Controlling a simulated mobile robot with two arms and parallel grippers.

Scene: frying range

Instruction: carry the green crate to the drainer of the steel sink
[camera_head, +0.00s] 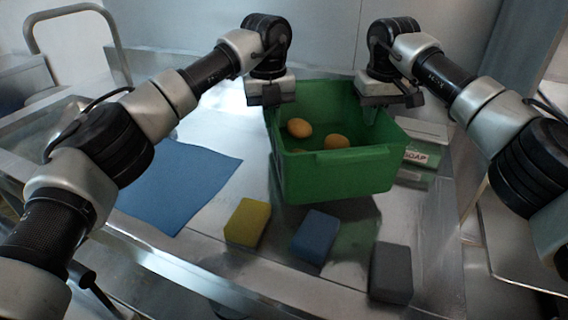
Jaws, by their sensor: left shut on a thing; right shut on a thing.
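The green crate (338,172) is in the middle of the head view, over the steel surface, with a few round orange-brown items (299,128) inside it. My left gripper (270,100) is shut on the crate's far left rim. My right gripper (388,104) is shut on its far right rim. The fingertips are partly hidden by the gripper bodies. I cannot tell whether the crate rests on the steel surface or hangs just above it. The steel drainer (215,120) lies around and left of the crate.
A blue cloth (178,185) lies left of the crate. A yellow sponge (247,222), a blue sponge (315,236) and a grey block (391,272) lie in front of it. A soap box (416,156) is close on its right. A steel wall stands behind.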

